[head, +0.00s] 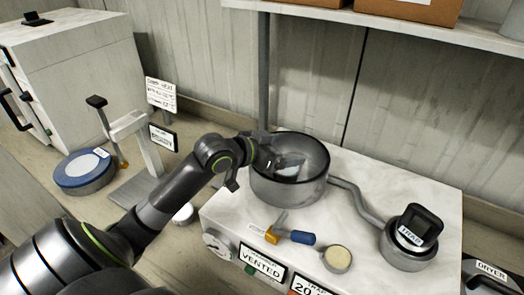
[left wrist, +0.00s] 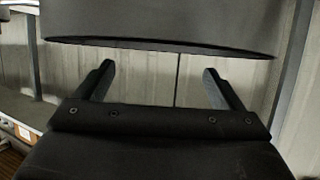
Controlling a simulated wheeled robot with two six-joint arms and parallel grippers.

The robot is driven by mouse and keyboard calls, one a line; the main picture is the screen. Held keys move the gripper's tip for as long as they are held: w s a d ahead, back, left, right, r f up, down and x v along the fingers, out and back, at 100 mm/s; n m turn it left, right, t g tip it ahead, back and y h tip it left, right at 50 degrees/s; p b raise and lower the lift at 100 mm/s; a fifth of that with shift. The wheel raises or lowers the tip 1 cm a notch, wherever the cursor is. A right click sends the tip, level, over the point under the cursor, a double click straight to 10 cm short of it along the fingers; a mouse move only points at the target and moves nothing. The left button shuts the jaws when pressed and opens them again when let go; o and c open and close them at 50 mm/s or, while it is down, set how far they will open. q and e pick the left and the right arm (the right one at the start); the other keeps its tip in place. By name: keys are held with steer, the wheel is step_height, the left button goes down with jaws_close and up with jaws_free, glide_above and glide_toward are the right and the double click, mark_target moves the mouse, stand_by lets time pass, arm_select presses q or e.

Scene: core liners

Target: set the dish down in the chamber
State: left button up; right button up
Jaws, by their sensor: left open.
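The chamber (head: 290,190) is a round grey, see-through-walled vessel on the white bench unit in the head view. A pale, shiny shape (head: 289,166), perhaps the dish, shows inside it; its tilt and contact with the floor are unclear. My left gripper (head: 256,165) is at the chamber's left rim, with its dark fingers partly hidden. In the left wrist view its two fingers (left wrist: 160,85) are spread apart with only the wall between them. A large dark curved shape fills the top of that view; I cannot tell what it is. My right gripper does not show.
A pipe (head: 357,199) runs right from the chamber to a round trap (head: 407,247). A blue-topped round container (head: 84,174) stands left. A shelf (head: 400,29) hangs above.

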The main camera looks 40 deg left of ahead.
arm_select(q)
steer(key=v, duration=0.7)
stand_by(0.3)
stand_by(0.4)
